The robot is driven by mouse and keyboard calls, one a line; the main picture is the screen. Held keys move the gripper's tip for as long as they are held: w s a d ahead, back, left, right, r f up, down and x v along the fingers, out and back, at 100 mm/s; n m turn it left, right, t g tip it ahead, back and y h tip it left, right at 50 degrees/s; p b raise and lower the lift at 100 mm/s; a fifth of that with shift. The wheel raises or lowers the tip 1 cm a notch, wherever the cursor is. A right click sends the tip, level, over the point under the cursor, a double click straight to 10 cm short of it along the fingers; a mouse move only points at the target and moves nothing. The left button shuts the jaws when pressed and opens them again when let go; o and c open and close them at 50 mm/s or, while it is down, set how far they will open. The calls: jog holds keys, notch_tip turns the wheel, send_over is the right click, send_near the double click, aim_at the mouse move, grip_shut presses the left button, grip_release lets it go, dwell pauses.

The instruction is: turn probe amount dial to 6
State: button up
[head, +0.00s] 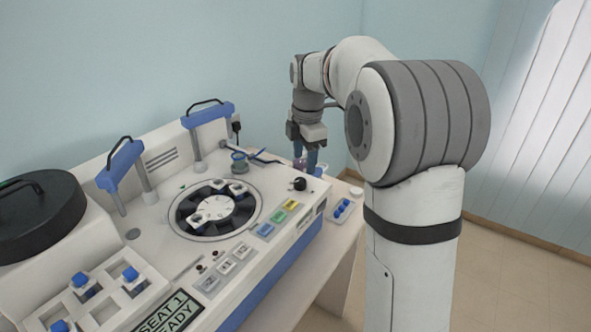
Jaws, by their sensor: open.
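A small black round knob (299,184) stands on the right end of the white staining machine's top, and it may be the probe amount dial. Its markings and setting are too small to read. My gripper (312,163) points down behind and slightly right of this knob, apart from it in the picture. Its blue fingers are open. A small purplish thing (299,164) shows beside the fingers, partly hidden. I cannot tell whether they touch it.
The machine has a dark round carousel (215,208), two blue-topped handles (122,163) (207,115) and coloured buttons (278,217). A tray with blue pieces (342,209) lies at the table's right edge.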

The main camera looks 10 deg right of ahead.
aim_at(301, 180)
jog(key=w+n, duration=0.1)
jog(key=w+f+n, duration=0.1)
jog(key=w, duration=0.1)
jog(key=shift+f, duration=0.15)
notch_tip(301, 180, down, 8)
jog(key=shift+w+a+r+p, duration=0.15)
jog(key=shift+r+p, duration=0.1)
jog(key=shift+p, duration=0.5)
jog(key=shift+c, duration=0.2)
jog(key=c, duration=0.9)
